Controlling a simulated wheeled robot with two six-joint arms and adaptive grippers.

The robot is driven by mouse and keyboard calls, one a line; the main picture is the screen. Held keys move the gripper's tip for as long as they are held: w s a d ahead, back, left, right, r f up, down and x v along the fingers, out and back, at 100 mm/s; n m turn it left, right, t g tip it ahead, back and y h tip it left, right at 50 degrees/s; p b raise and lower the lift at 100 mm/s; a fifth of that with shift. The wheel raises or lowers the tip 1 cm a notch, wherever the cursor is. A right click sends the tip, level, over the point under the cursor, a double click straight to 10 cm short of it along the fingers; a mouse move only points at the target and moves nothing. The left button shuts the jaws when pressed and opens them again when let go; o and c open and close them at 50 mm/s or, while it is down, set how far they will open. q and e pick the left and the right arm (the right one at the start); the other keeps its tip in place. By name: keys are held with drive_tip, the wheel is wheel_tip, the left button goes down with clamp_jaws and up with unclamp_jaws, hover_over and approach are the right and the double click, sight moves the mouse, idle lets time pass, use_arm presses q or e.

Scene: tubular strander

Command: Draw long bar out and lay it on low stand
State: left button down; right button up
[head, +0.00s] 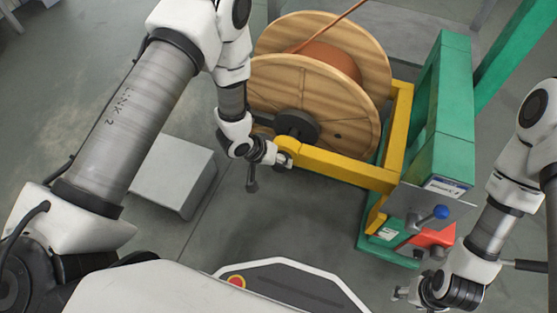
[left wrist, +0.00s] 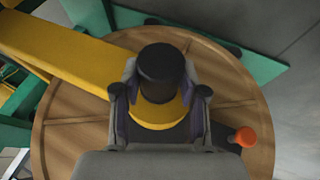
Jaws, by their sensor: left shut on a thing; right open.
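My left gripper (head: 283,160) is at the near end of the yellow cradle arm, beside the wooden reel. In the left wrist view, the gripper (left wrist: 160,95) is shut around the black round end of the long bar (left wrist: 161,68). A yellow collar (left wrist: 155,115) surrounds the bar there. The rest of the bar is hidden by the reel and cradle. The low stand, a grey box (head: 172,172), is on the floor left of the reel. My right gripper (head: 402,293) is open and empty at lower right.
The wooden reel (head: 310,95) carries copper-coloured wire and has a dark hub (head: 297,124). The yellow cradle (head: 345,168) joins a green frame (head: 444,120). A blue-knobbed lever (head: 440,212) is on the right. An orange knob (left wrist: 245,137) is near the left gripper. Floor below the cradle is clear.

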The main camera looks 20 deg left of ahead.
use_arm(q)
drive_tip(key=s+p, duration=0.1)
drive_tip(key=s, duration=0.7)
drive_tip(key=shift+s+a+p, duration=0.15)
drive_tip(key=shift+s+p, duration=0.15)
drive_tip(key=shift+p, duration=0.1)
idle(0.5)
drive_tip(key=c, duration=0.6)
unclamp_jaws()
drive_tip(key=shift+o, duration=0.2)
drive_tip(key=v, duration=0.7)
drive_tip(key=shift+r, duration=0.15)
